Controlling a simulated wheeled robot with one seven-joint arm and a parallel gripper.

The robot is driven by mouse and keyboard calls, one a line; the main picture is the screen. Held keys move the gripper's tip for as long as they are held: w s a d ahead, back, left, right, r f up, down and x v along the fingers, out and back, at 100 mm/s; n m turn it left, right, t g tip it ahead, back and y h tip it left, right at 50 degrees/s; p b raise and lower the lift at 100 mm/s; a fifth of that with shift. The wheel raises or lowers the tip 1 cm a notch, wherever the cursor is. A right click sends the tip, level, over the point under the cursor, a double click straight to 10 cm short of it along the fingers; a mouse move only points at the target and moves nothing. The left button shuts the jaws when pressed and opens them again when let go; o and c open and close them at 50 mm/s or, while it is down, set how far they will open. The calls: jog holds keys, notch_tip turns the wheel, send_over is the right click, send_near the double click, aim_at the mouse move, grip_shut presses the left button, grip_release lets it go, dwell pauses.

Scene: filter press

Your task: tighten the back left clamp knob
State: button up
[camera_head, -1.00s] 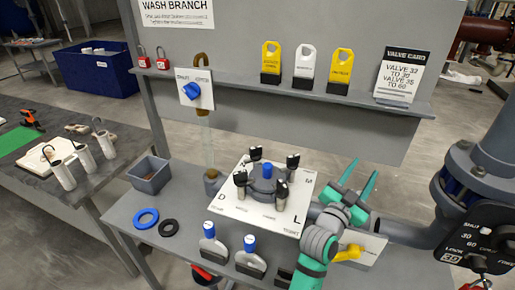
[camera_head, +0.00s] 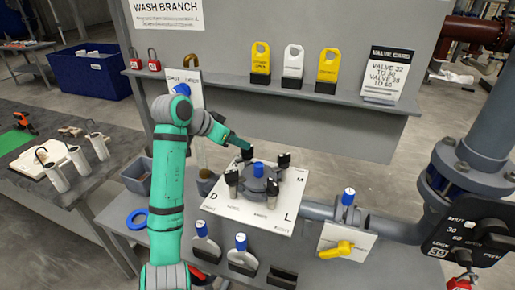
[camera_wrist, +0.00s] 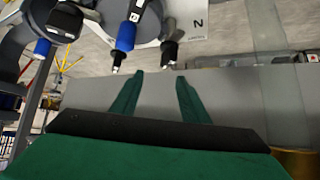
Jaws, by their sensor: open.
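The filter press is a grey round lid on a white plate (camera_head: 222,209), with a blue cap (camera_head: 258,169) in the middle and black clamp knobs around it. The back left clamp knob (camera_head: 247,153) stands at the lid's far left. My gripper (camera_head: 246,146) reaches in from the left, its tips close by this knob; contact is unclear. In the wrist view my gripper (camera_wrist: 160,75) has its two green fingers apart with nothing between them. A black knob (camera_wrist: 169,50) is just beyond the fingertips; which one it is, I cannot tell for sure.
The grey panel and its shelf (camera_head: 222,80), carrying yellow and white tags, rise behind the press. A front left knob (camera_head: 231,177), front right knob (camera_head: 272,189) and back right knob (camera_head: 283,159) stand close around. A pipe with a yellow handle (camera_head: 338,249) is at right.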

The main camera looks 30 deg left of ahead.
aim_at(244, 154)
jog(key=shift+n, duration=0.3)
jog(key=x, duration=0.3)
jog(key=a+x, duration=0.1)
jog(key=x, duration=0.5)
jog(key=shift+a+f, duration=0.2)
jog(key=shift+f, duration=0.2)
jog(key=shift+c, duration=0.6)
